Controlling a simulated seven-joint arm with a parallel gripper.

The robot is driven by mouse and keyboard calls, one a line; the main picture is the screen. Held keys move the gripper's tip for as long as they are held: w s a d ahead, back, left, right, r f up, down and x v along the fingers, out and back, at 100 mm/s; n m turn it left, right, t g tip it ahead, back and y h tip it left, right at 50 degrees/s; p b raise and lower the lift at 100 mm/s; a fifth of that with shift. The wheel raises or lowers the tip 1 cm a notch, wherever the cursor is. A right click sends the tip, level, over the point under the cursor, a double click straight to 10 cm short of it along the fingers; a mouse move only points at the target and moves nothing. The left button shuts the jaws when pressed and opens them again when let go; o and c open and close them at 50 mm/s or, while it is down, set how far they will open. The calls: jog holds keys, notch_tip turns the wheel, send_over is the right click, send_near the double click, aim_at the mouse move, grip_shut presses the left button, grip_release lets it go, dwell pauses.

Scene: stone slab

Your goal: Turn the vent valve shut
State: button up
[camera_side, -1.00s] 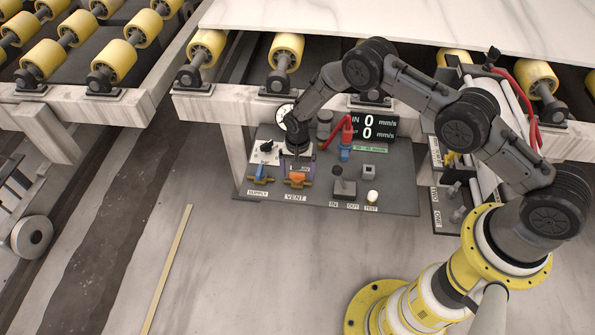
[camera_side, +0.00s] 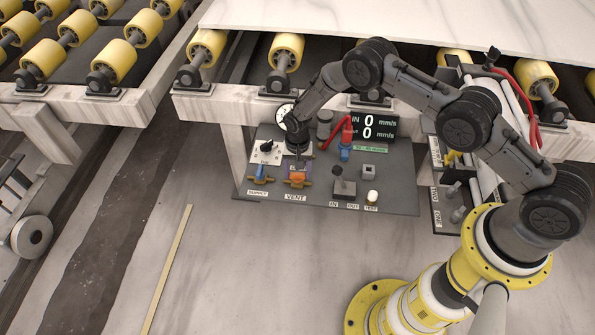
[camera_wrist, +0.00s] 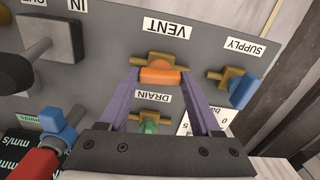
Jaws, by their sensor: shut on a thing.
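The vent valve has an orange handle on a brass body, above the VENT label in the side view. My gripper (camera_side: 298,168) is at the orange vent handle (camera_side: 297,178). In the wrist view, the purple fingers of my gripper (camera_wrist: 160,78) are shut on the orange handle (camera_wrist: 160,75), one at each end of it. The handle lies crosswise in that view, with its brass body (camera_wrist: 161,58) just beyond it. The VENT label (camera_wrist: 167,29) is clear to read.
The blue-handled supply valve (camera_wrist: 243,90) stands close beside the vent valve. A green drain handle (camera_wrist: 149,126) lies between my fingers, nearer the wrist. A red and blue hose coupling (camera_side: 346,140), a lever (camera_side: 344,183) and a white test button (camera_side: 372,196) are on the same panel.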

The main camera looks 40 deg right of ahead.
aim_at(297, 173)
jog(key=n, duration=0.8)
jog(key=shift+n, duration=0.4)
jog(key=n, duration=0.4)
jog(key=shift+w, duration=0.1)
jog(key=shift+n, duration=2.1)
jog(key=o, duration=1.4)
notch_tip(297, 173, up, 14)
jog(key=shift+f, duration=0.1)
